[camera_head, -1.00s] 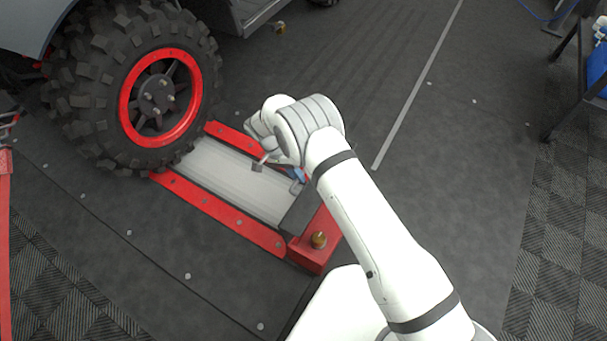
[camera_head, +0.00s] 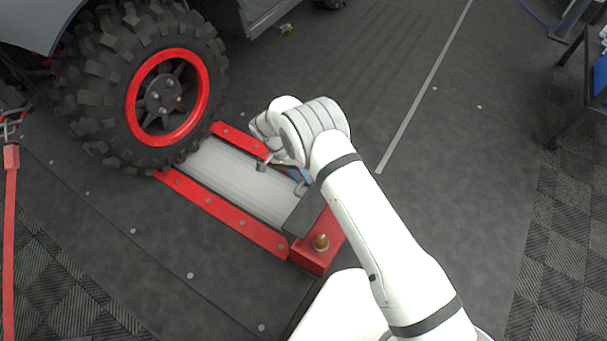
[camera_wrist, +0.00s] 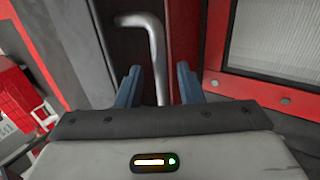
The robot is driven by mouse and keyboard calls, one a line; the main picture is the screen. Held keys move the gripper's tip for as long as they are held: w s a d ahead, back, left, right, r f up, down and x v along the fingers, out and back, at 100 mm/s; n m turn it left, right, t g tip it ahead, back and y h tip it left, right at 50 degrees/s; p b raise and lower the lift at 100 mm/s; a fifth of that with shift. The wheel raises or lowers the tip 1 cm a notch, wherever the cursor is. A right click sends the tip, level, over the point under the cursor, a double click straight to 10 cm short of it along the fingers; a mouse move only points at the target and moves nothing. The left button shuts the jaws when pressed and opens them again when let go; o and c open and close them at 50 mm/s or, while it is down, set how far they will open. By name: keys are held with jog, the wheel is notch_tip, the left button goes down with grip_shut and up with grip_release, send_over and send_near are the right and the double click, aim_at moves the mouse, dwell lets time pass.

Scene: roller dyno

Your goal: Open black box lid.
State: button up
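The black box (camera_head: 305,212) sits at the near end of the roller frame, beside a red block, partly behind my arm in the head view. In the wrist view a bent grey metal handle (camera_wrist: 154,45) stands in front of a dark panel (camera_wrist: 121,45), which seems to be part of the box. My gripper (camera_wrist: 158,70) is open, with its two blue fingers on either side of the handle's lower end. In the head view my wrist hides most of the gripper.
A big tyre with a red-rimmed wheel (camera_head: 168,97) stands on the far end of the roller plate (camera_head: 235,180). A red block with a brass knob (camera_head: 320,242) is close to my arm. Dark floor to the right is clear; a cart (camera_head: 590,90) stands at far right.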

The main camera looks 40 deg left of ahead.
jog(key=p+v, duration=0.2)
jog(key=v, duration=0.5)
jog(key=shift+r, duration=0.35)
jog(key=shift+s, duration=0.15)
